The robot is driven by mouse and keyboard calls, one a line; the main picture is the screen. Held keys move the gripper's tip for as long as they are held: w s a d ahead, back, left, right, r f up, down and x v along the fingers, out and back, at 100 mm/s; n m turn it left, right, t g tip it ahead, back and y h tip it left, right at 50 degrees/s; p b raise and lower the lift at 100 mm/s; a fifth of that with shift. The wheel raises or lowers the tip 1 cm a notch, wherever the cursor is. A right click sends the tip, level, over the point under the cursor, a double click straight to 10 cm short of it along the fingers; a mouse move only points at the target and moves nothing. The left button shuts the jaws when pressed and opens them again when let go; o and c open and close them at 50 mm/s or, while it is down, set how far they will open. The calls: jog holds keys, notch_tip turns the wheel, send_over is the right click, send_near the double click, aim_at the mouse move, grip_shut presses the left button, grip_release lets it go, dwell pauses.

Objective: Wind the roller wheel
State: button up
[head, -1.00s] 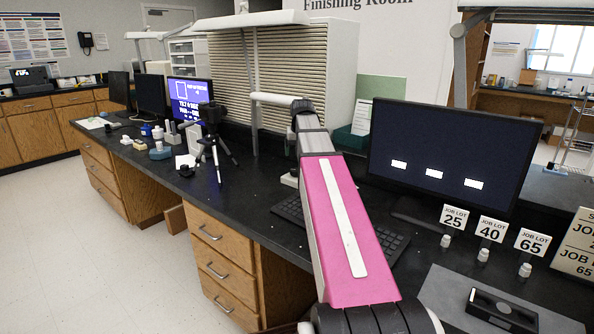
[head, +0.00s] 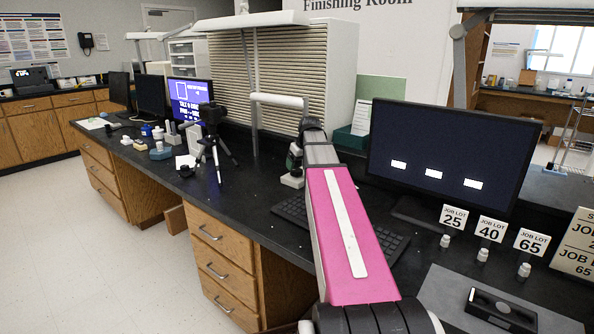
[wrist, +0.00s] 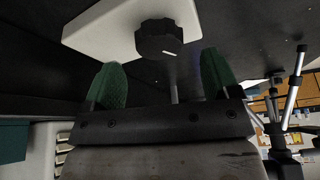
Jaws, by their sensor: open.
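A black ridged knob (wrist: 158,40) with a white pointer mark, which looks like the roller wheel, sits on a white base (wrist: 98,30) in the wrist view. My gripper (wrist: 160,60) is open, with its two green fingers spread wide and nothing between the pads. The knob is just beyond the fingertips and roughly centred between them; I cannot tell the exact gap. In the head view a small part of the white base (head: 291,181) shows on the dark bench beside my arm. My wrist and arm hide much of that spot.
A large monitor (head: 450,155) stands to the right of my arm, and a keyboard (head: 392,247) lies under the arm. A camera on a tripod (head: 212,140) stands to the left. Small white bottles (head: 483,255) and job lot signs stand at the right.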

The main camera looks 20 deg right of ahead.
aim_at(296, 170)
jog(key=shift+x, duration=1.9)
jog(key=c, duration=0.9)
jog(key=shift+m, duration=0.3)
